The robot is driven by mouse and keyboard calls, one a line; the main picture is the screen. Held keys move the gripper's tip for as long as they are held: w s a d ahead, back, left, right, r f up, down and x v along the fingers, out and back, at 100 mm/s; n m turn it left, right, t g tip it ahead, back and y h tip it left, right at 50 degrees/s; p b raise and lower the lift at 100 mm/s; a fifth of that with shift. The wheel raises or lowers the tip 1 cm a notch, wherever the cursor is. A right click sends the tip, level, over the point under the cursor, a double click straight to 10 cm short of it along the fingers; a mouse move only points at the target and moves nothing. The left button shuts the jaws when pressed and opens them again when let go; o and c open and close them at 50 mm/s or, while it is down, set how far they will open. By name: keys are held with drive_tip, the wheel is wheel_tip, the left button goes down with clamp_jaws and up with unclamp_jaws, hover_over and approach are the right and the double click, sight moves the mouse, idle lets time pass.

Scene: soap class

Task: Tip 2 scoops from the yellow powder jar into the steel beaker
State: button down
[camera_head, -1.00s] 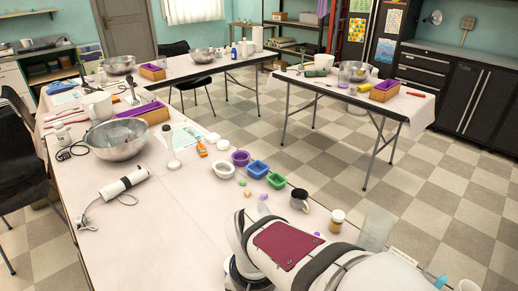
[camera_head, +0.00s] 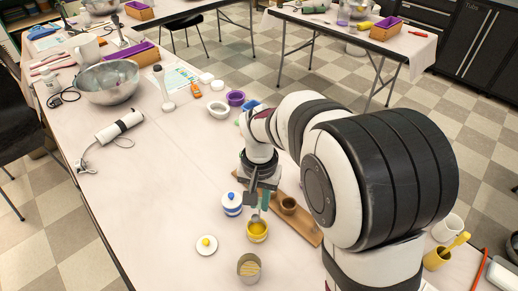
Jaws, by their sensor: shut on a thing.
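The yellow powder jar (camera_head: 257,232) stands open in the lower middle, with yellow powder at its mouth. My gripper (camera_head: 261,190) is above it, pointing down, shut on a thin grey scoop (camera_head: 256,215). The scoop's lower end is at the jar's mouth; I cannot tell how deep it is or whether it carries powder. The steel beaker (camera_head: 249,272) appears to be the greyish cup just in front of the jar, with a tan-looking inside; its contents are unclear. A white lid with a yellow knob (camera_head: 206,244) lies on the table left of the jar.
A lidded blue-banded jar (camera_head: 231,204) stands close left of the gripper. A brown cup (camera_head: 289,204) stands by a wooden board (camera_head: 303,224) on the right. A white mug (camera_head: 447,228) and yellow pot (camera_head: 436,259) stand far right. The table's left front is clear.

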wheel_tip(320, 180, down, 7)
drive_tip(key=shift+f, duration=0.15)
idle(1.0)
wheel_tip(320, 180, up, 9)
drive_tip(key=shift+r, duration=0.1)
idle(0.5)
drive_tip(key=shift+s, duration=0.1)
drive_tip(key=s+a+r, duration=0.1)
drive_tip(key=s+r, duration=0.2)
drive_tip(key=s, duration=0.8)
drive_tip(key=w+a+f+g+h, duration=0.2)
drive_tip(key=a+f+h, duration=0.5)
drive_tip(key=h, duration=0.6)
drive_tip(key=shift+w+a+g, duration=0.15)
drive_tip(key=shift+a+g, duration=0.65)
drive_tip(key=shift+a, duration=0.35)
drive_tip(key=shift+r, duration=0.15)
